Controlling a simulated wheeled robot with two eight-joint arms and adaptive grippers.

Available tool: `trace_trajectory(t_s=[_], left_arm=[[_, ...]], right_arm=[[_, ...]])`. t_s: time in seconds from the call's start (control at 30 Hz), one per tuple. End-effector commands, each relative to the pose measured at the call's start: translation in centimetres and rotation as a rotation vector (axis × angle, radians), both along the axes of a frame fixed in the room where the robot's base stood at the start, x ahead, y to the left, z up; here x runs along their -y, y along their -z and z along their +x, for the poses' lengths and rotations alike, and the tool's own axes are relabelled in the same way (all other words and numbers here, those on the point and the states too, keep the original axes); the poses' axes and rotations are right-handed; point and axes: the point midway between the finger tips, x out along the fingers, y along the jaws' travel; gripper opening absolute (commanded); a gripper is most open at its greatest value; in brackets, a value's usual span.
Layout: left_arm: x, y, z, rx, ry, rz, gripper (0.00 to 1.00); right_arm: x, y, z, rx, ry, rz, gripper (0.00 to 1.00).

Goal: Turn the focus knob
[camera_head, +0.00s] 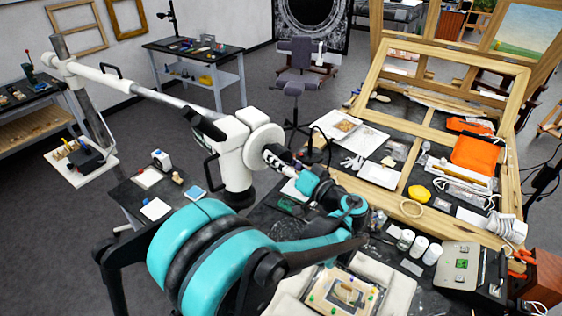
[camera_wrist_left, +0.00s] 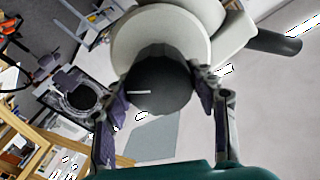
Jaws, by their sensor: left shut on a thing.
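The focus knob (camera_wrist_left: 158,88) is a dark round knob with a short white line, on a pale disc of the white microscope head (camera_wrist_left: 228,25). In the left wrist view the line lies about level. My left gripper (camera_wrist_left: 163,92) is shut on the knob, with one finger on each side. In the head view the microscope head (camera_head: 235,155) hangs on a long white boom (camera_head: 150,92). There my left gripper (camera_head: 283,160) reaches the pale disc (camera_head: 266,138) from the right, and the knob is mostly hidden. My right gripper is not in view.
A wooden frame (camera_head: 408,170) with tools, an orange case (camera_head: 475,156) and papers lies on the bench at right. White jars (camera_head: 419,246) and a small framed piece (camera_head: 343,292) are near the front. A small side table (camera_head: 128,198) stands left of the microscope head.

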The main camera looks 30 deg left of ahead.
Motion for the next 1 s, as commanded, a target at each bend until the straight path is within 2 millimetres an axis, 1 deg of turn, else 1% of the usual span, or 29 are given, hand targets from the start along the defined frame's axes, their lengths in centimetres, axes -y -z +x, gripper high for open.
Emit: trace_trajectory(t_s=[0.27,0.6,0.63,0.7,1.0], left_arm=[[-0.05,-0.01,-0.04,-0.049,-0.001,0.018,0.29],[-0.05,-0.03,-0.04,-0.050,-0.002,0.019,0.29],[-0.05,-0.03,-0.04,-0.050,-0.002,0.019,0.63],[-0.04,-0.03,-0.03,-0.051,-0.001,0.019,0.79],[0.05,-0.01,-0.02,-0.050,0.000,0.018,0.79]], right_arm=[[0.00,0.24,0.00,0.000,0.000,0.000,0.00],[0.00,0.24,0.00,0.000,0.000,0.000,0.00],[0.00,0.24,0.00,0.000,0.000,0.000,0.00],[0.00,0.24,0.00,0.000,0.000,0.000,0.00],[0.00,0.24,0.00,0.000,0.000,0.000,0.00]])
